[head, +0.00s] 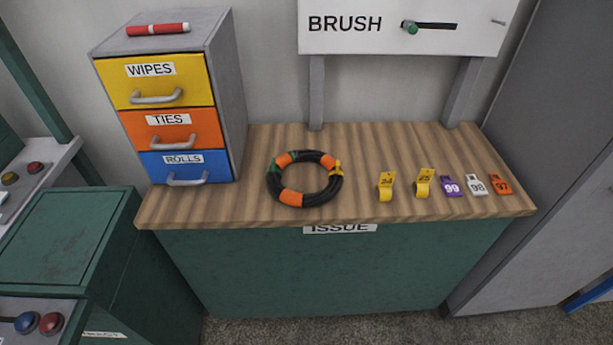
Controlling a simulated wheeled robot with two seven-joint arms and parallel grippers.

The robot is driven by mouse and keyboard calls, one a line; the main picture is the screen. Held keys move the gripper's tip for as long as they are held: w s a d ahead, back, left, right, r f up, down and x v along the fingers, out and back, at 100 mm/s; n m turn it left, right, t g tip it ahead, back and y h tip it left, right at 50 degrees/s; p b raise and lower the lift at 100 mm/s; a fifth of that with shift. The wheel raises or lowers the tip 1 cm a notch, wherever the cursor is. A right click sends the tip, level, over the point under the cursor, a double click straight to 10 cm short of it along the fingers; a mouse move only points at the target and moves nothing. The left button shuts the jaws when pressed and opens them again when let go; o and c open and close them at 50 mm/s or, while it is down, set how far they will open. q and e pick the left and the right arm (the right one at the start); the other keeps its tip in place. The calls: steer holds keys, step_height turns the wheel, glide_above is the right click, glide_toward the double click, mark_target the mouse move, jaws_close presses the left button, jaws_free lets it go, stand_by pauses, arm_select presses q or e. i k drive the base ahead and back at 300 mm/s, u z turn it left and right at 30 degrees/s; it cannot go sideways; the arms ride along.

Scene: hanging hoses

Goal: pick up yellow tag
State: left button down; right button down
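Two yellow tags stand on the wooden counter (230,205) to the right of the middle. The left one, yellow tag 24 (386,186), has a curled lower end. The other, yellow tag 25 (424,182), stands just to its right and looks much the same; its number is small and hard to read. Neither of my grippers shows in the head view, so nothing is seen touching the tags.
A black and orange coiled hose (307,193) lies left of the tags. A purple tag (451,186), a white tag (476,185) and an orange tag (500,184) lie right. A drawer cabinet (229,95) stands left; a BRUSH board (345,40) is behind.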

mark_target(386, 179)
steer(key=u, duration=3.3)
steer(key=k, duration=1.4)
steer(key=z, duration=1.75)
